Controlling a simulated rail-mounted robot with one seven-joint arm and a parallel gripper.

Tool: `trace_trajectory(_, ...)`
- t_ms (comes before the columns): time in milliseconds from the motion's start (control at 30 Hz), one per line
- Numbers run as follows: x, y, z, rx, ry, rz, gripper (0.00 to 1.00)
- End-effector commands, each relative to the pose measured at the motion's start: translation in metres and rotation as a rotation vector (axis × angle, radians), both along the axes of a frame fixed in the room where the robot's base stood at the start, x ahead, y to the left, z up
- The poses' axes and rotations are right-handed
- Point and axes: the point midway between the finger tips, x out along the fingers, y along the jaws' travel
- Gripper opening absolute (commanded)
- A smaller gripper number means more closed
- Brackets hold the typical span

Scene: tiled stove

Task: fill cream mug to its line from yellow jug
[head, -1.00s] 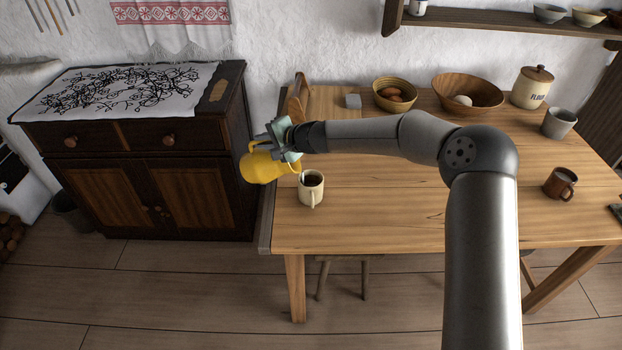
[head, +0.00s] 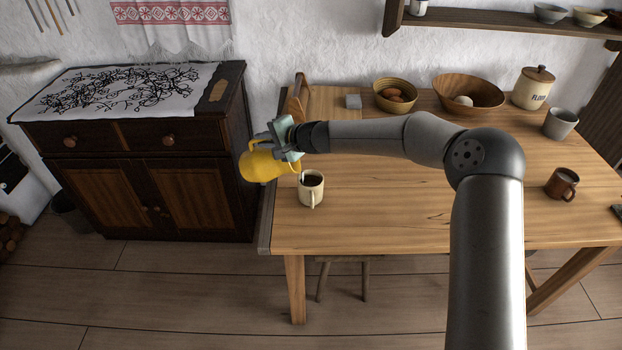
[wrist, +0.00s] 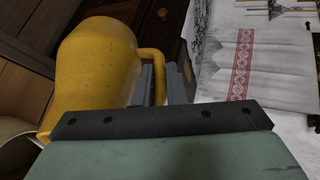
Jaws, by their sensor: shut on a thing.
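The yellow jug (head: 262,166) is held by my gripper (head: 274,143) above the left edge of the table. It is tilted with its mouth towards the cream mug. In the wrist view the jug (wrist: 97,65) shows large, with its handle between the fingers of my gripper (wrist: 155,82). The cream mug (head: 311,194) stands upright on the table just right of and below the jug's mouth. A dark inside shows in the mug. I cannot read the mug's line or exact level.
The wooden table (head: 400,215) is clear right of the mug. A brown mug (head: 561,184), a grey cup (head: 559,123), a flour jar (head: 532,88) and bowls (head: 467,95) stand farther right and back. A dark cabinet (head: 150,180) stands left of the table.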

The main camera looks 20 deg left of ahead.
Motion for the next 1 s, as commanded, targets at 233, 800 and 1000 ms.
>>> trace_trajectory(233, -0.0001, 0.0002, 0.0024, 0.01, 0.0, 0.001, 0.0)
trace_trajectory(800, -0.0013, 0.0005, 0.0046, 0.029, 0.004, 0.004, 0.0)
trace_trajectory(1000, -0.0017, 0.0006, 0.0052, 0.035, 0.004, 0.005, 0.0)
